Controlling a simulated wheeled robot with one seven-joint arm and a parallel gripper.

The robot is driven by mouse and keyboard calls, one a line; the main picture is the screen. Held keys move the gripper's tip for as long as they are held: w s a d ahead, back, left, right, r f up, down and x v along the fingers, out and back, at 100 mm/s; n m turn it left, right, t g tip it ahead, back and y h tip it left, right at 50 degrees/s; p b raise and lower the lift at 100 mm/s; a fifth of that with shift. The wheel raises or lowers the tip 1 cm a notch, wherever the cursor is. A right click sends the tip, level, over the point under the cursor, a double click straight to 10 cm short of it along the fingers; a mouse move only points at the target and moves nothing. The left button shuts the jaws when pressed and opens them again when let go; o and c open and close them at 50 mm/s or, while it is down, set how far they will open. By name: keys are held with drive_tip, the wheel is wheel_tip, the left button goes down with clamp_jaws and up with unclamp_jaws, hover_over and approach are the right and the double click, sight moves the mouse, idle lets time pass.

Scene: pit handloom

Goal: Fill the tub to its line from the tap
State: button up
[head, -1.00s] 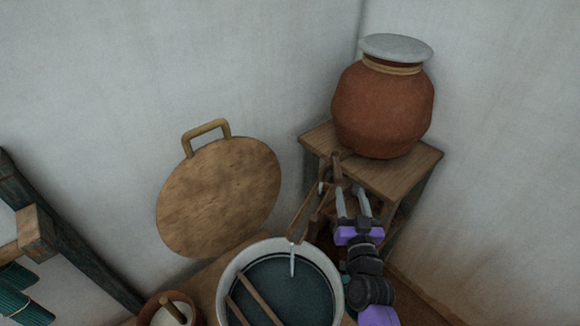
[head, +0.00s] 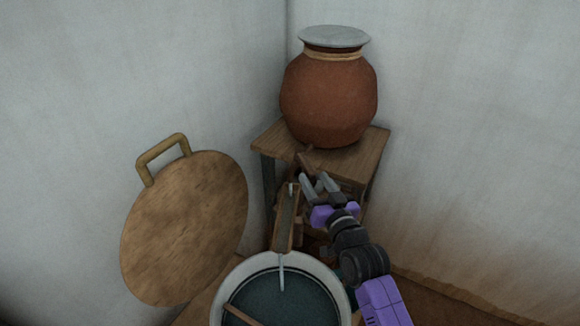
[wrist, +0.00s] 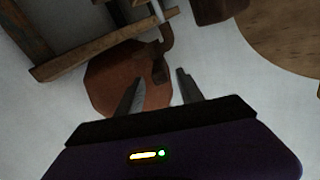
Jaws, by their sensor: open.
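The white-rimmed tub (head: 235,272) stands at the bottom of the head view, partly cut off, with dark teal liquid inside. A brown clay pot (head: 330,98) sits on a wooden stand, with a dark tap (head: 304,157) low on its front. A wooden trough (head: 285,218) slopes from below the tap to the tub, and a thin pale stream (head: 282,272) falls from its end into the liquid. My gripper (head: 315,177) is open and empty just beside the tap. In the wrist view the tap (wrist: 161,60) shows just beyond my fingertips (wrist: 160,75). I cannot make out the fill line.
A round wooden board with a handle (head: 185,230) leans against the wall to the left. The wooden stand (head: 365,150) sits in the wall corner behind my gripper. A stick (head: 240,315) lies across the tub. Floor to the right looks clear.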

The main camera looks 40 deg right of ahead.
sight(306, 165)
drive_tip(key=p+x, duration=0.1)
drive_tip(key=x, duration=0.6)
drive_tip(key=shift+w+d, duration=0.1)
drive_tip(key=shift+w, duration=0.1)
clamp_jaws()
idle(1.2)
